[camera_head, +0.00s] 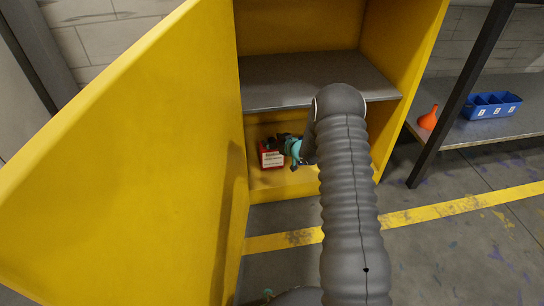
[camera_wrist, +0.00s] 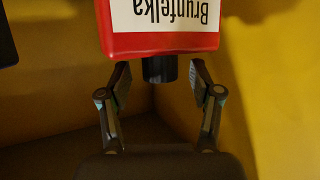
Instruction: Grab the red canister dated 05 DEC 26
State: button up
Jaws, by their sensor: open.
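A red canister (camera_head: 271,157) with a white label stands in the lower compartment of the yellow cabinet. In the wrist view the canister (camera_wrist: 160,42) appears upside down, its label reading "Brunfelka"; no date is readable. Its black cap (camera_wrist: 159,69) points towards my gripper. My gripper (camera_wrist: 160,80) is open, with one fingertip on each side of the cap and a gap on both sides. In the head view my gripper (camera_head: 288,145) is beside the canister's upper right, partly hidden by my arm.
The yellow cabinet door (camera_head: 120,150) stands open on the left. A grey shelf (camera_head: 300,82) lies above the compartment. To the right, a bench holds an orange funnel (camera_head: 428,118) and a blue bin (camera_head: 493,106). A dark object (camera_wrist: 6,40) shows at the wrist view's left edge.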

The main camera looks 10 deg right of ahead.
jog(key=shift+w+a+f, duration=0.15)
jog(key=shift+w+a, duration=0.05)
jog(key=shift+w, duration=0.2)
grip_shut()
jog(key=shift+r, duration=0.2)
